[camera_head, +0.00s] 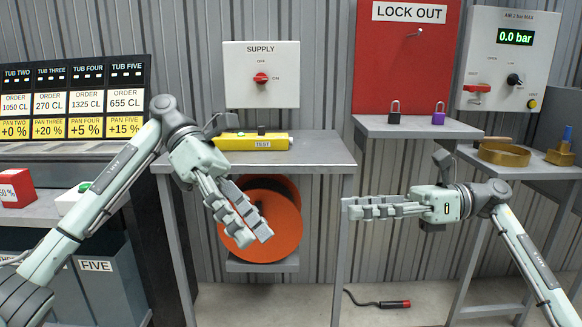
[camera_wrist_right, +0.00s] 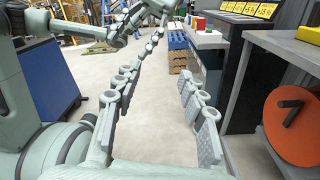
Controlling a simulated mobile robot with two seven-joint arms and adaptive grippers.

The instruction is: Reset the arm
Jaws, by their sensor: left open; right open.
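My left gripper (camera_head: 254,228) comes in from the left and points down and to the right, in front of the middle table and the orange reel. Its fingers are apart and nothing is between them. My right gripper (camera_head: 348,208) comes in from the right and points left, in front of the gap below the lock-out shelf. Its fingers look close together from the head, but the right wrist view shows its fingers (camera_wrist_right: 155,118) wide apart with only floor between them. My left arm also shows at the top of the right wrist view.
A grey table (camera_head: 320,160) bears a yellow tester (camera_head: 240,142); an orange reel (camera_head: 285,215) sits below. A red-ended cable (camera_head: 395,304) lies on the floor.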

